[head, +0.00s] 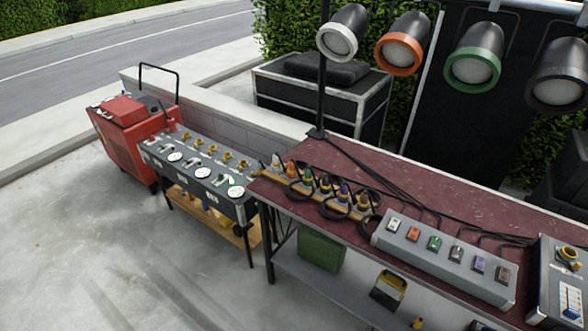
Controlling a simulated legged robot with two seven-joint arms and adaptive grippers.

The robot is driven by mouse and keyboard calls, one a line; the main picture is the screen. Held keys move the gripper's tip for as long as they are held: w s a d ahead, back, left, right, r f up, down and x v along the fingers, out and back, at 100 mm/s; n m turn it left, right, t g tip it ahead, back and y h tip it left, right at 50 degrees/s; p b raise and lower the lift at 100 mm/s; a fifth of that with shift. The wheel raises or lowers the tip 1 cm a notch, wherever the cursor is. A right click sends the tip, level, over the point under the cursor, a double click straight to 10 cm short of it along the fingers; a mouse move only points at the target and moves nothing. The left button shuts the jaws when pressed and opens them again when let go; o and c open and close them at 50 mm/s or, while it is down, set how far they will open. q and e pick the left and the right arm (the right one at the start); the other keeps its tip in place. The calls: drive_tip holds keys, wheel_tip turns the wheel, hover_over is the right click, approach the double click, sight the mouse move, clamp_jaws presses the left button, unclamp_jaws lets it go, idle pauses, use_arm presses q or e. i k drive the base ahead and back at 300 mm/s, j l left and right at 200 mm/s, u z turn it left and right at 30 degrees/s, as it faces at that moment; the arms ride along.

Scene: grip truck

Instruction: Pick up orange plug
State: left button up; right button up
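The orange plug (291,169) stands in a wooden rack (308,196) at the left end of the dark red table (345,160). It is second from the left in a row of several plugs, between a white plug (276,162) and a green plug (308,175). Dark cables loop around the row. Neither of my grippers is in view.
A grey switch box (440,262) with coloured switches sits on the table. Left of the table stand a socket panel (200,170) and a red machine (135,138). Coloured lamps (400,50) hang above. A black pole (322,80) rises at the table's back edge. Open pavement lies front left.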

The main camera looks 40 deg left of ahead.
sight(293, 168)
drive_tip(key=i+j+z, duration=0.1)
drive_tip(key=j+z, duration=0.25)
drive_tip(key=j, duration=1)
drive_tip(key=k+j+z, duration=0.1)
drive_tip(key=j+z, duration=0.25)
drive_tip(key=j, duration=1)
